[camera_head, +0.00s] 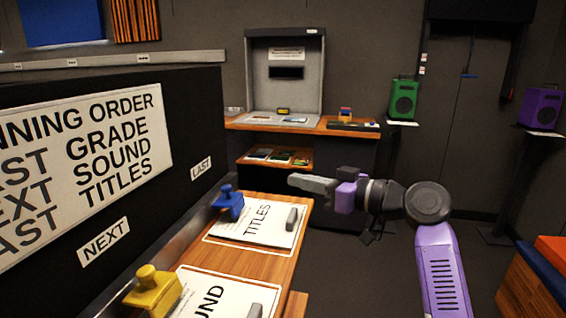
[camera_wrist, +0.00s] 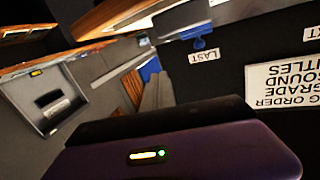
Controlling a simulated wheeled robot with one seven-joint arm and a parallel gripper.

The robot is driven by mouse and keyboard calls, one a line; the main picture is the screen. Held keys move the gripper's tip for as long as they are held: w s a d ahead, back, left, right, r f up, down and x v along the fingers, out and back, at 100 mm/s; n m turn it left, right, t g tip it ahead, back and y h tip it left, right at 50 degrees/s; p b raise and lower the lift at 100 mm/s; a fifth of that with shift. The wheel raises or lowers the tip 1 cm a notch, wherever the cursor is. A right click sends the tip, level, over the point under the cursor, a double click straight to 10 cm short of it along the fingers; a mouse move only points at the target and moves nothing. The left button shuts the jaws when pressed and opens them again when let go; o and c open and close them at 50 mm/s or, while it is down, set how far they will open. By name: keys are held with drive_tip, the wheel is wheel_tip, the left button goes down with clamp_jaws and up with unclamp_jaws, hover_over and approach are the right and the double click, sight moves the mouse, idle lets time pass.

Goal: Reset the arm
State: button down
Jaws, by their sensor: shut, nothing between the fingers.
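My gripper (camera_head: 292,181) reaches left from my purple arm, with its grey fingers together and nothing held between them. In the head view it is in front of the back desk and above the right side of the wooden ledge. A blue knob-topped piece (camera_head: 229,203) stands by the TITLES card (camera_head: 258,229), left of and below my gripper and apart from it. A yellow knob-topped piece (camera_head: 153,291) stands nearer, by the card ending in "UND" (camera_head: 208,296). In the wrist view, the blue piece (camera_wrist: 199,44) shows near the LAST label (camera_wrist: 204,57).
A black board with a running-order sign (camera_head: 80,165) stands along the left. A wooden desk with a grey booth (camera_head: 284,75) is at the back. Green (camera_head: 403,98) and purple (camera_head: 540,107) speakers stand at right. An orange-topped box (camera_head: 552,248) is at lower right.

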drive_tip(key=s+d+f+m+t+h+p, duration=0.1)
drive_tip(key=s+d+f+m+t+h, duration=0.3)
drive_tip(key=f, duration=0.3)
drive_tip(key=s+d+f+m+t+h+p, duration=0.1)
drive_tip(key=s+d+f+m+t+h, duration=0.1)
drive_tip(key=d+f+m+t+h, duration=0.35)
drive_tip(key=s+d+f+m+h+p, duration=0.1)
drive_tip(key=s+d+f, duration=0.1)
drive_tip(key=s, duration=0.2)
drive_tip(key=s+d+f+m+h, duration=0.1)
drive_tip(key=s+d+f+h, duration=0.1)
drive_tip(key=s+d, duration=0.15)
drive_tip(key=s+n+g+h+p, duration=0.1)
drive_tip(key=s+g+p, duration=0.3)
drive_tip(key=s, duration=3.7)
drive_tip(key=shift+s+d+f+h+p, duration=0.2)
drive_tip(key=shift+d+h+p, duration=0.25)
drive_tip(key=shift+p, duration=0.45)
drive_tip(key=shift+g, duration=0.25)
